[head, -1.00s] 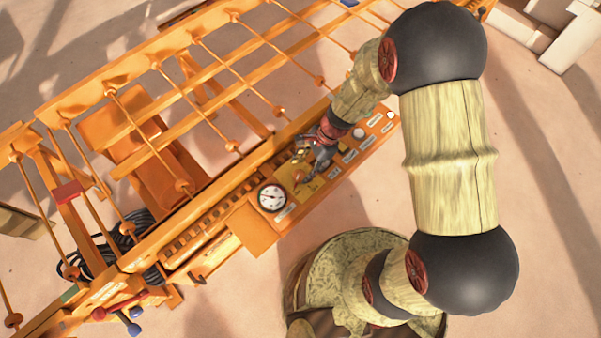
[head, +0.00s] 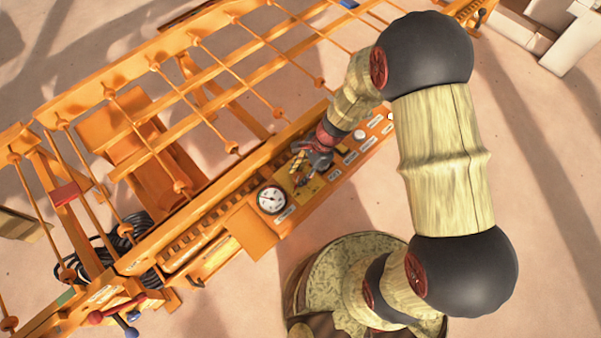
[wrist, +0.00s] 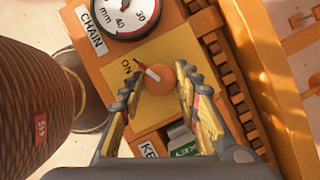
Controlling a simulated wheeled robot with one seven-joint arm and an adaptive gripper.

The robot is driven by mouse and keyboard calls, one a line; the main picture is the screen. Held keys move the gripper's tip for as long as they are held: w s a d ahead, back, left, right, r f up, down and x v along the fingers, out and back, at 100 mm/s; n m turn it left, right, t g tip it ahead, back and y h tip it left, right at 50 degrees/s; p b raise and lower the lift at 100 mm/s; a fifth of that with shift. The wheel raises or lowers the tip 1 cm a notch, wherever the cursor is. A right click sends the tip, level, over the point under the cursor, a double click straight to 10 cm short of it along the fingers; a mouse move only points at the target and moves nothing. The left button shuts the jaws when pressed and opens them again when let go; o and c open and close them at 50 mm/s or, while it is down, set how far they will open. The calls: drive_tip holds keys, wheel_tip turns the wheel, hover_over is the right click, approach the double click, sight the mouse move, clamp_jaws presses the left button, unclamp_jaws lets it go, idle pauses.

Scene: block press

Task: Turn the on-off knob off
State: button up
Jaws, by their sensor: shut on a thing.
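The on-off knob (wrist: 160,82) is round and orange, with a red and white pointer. It sits on a yellow plate (wrist: 131,66) marked ON at its upper left, and the pointer is turned toward that word. My gripper (wrist: 159,70) has one finger on each side of the knob and is shut on it. In the head view my gripper (head: 303,167) is down at the orange control panel (head: 340,172), and it largely hides the knob there.
A round gauge (head: 271,199) labelled CHAIN is close beside the knob; it also shows in the wrist view (wrist: 123,14). A green key label (wrist: 184,146) lies on the other side. The orange frame with rods and beads (head: 180,90) stands behind the panel.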

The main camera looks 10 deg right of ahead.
drive_tip(key=c, duration=0.5)
drive_tip(key=shift+n+p, duration=0.3)
drive_tip(key=n+g+p, duration=0.1)
drive_tip(key=n, duration=0.1)
drive_tip(key=n+g+p, duration=0.1)
drive_tip(key=n+p, duration=0.1)
drive_tip(key=n, duration=0.1)
drive_tip(key=shift+w+a+r+n+h+p, duration=0.1)
drive_tip(key=shift+w+n+h+p, duration=0.1)
drive_tip(key=shift+n+h+p, duration=0.15)
drive_tip(key=n+g+h+p, duration=0.1)
drive_tip(key=n, duration=0.2)
drive_tip(key=shift+a+n+p, duration=0.1)
drive_tip(key=shift+n+p, duration=0.15)
drive_tip(key=shift+p, duration=0.1)
drive_tip(key=shift+n+g+h+p, duration=0.4)
drive_tip(key=shift+n+h+p, duration=0.4)
drive_tip(key=shift+n, duration=1.2)
drive_tip(key=o, duration=1.2)
drive_tip(key=shift+w, duration=0.1)
drive_tip(key=shift+c, duration=0.2)
